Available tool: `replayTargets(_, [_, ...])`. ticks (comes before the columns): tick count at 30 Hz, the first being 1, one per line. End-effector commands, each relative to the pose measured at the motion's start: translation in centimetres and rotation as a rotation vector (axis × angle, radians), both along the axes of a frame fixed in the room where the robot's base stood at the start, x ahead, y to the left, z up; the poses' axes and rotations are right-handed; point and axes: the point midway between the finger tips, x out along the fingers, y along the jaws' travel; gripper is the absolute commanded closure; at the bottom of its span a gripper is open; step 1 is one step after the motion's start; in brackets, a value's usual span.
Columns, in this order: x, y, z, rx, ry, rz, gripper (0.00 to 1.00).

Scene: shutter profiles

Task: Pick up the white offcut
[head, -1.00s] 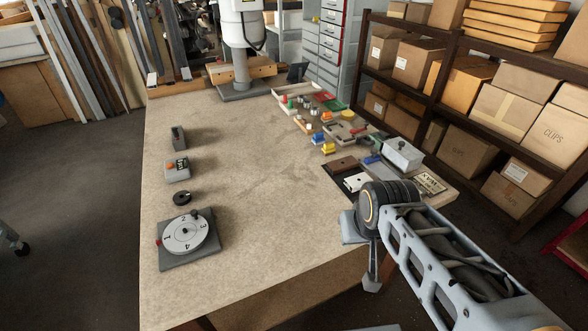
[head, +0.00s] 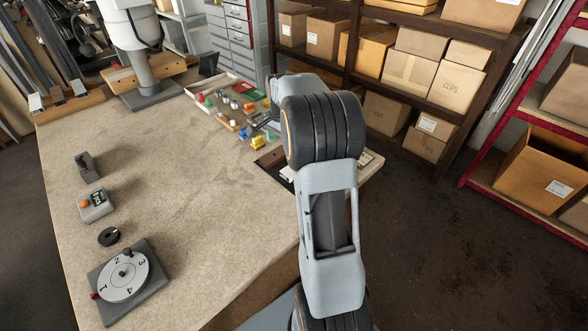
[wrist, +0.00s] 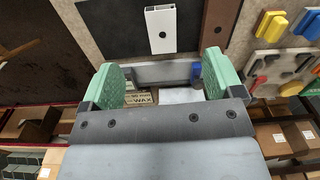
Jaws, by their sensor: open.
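The white offcut (wrist: 160,29) shows in the wrist view as a short white profile with a dark hole in its face. It lies on the bench just beyond the fingertips, at the top centre. In the head view only a sliver of it (head: 288,173) shows beside my arm. My gripper (wrist: 163,75) is open, with two green finger pads set wide apart. The offcut is not between them and I see no contact. In the head view my arm hides the gripper's fingers.
A brown profile (wrist: 220,22) lies right of the offcut. A grey box (wrist: 160,73), a blue item (wrist: 196,72) and a block marked WAX (wrist: 139,100) show between the fingers. Yellow, red and blue pieces lie at the right. The bench (head: 190,170) middle is clear.

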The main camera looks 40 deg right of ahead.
Motion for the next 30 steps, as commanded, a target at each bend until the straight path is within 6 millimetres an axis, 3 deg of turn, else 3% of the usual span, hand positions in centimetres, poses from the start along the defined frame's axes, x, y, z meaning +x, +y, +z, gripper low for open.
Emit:
replayTargets(5, [0.4,-1.6,-2.2,0.010,0.021,-0.078,0.14])
replayTargets(15, [0.4,-1.8,-7.9,0.010,0.021,-0.085,0.14])
replayTargets(25, [0.4,-1.8,-10.0,0.010,0.020,-0.084,0.14])
replayTargets(30, [0.4,-2.0,-12.2,0.010,0.021,-0.084,0.14])
